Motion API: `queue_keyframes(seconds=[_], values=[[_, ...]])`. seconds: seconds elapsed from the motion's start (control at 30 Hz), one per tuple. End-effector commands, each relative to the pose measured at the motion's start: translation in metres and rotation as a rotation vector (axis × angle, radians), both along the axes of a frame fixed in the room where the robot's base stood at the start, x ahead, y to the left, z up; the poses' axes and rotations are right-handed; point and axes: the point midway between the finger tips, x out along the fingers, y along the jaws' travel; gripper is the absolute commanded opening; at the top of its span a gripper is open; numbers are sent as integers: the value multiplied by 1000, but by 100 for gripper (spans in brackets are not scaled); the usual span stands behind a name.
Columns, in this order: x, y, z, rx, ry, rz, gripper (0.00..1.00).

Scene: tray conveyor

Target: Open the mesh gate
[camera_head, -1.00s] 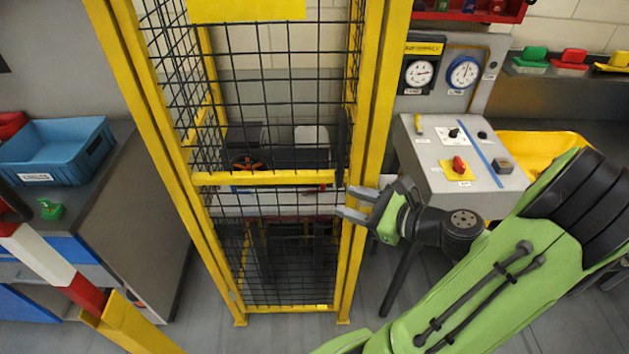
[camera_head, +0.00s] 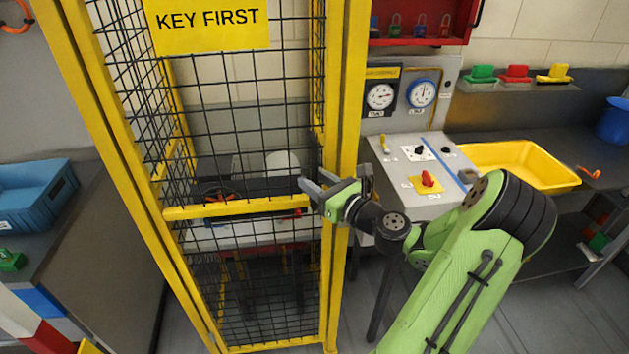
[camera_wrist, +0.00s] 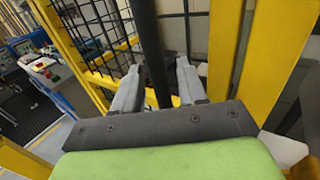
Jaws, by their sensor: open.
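The mesh gate is a tall yellow frame with black wire mesh and a yellow crossbar (camera_head: 235,208) in the head view. It appears shut against the yellow post (camera_head: 345,130) on its right. A dark upright bar, seemingly the gate's handle (camera_wrist: 150,45), runs between my fingers in the wrist view. My gripper (camera_head: 312,186) is at the gate's right edge, near crossbar height. Its fingers are open, one on each side of the bar (camera_wrist: 157,72), with gaps visible. Whether either finger touches the bar cannot be told.
A yellow "KEY FIRST" sign (camera_head: 212,27) hangs high on the gate. A control panel (camera_head: 415,165) with gauges stands right of the post, near a yellow tray (camera_head: 515,165). A blue crate (camera_head: 35,200) sits on the left bench. Some grey floor shows below.

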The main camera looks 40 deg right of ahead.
Motion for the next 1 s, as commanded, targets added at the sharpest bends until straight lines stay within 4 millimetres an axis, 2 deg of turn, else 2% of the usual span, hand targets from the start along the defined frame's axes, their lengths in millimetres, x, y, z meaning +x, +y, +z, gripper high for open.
queue_keyframes(seconds=[0.1, 0.3, 0.6, 1.0], values=[[7, 0, 0, 0, -1, 1, 42], [7, 0, 0, 0, -1, 0, 42], [7, 0, 0, 0, 0, 0, 0], [8, 0, 0, 1, 1, -1, 0]])
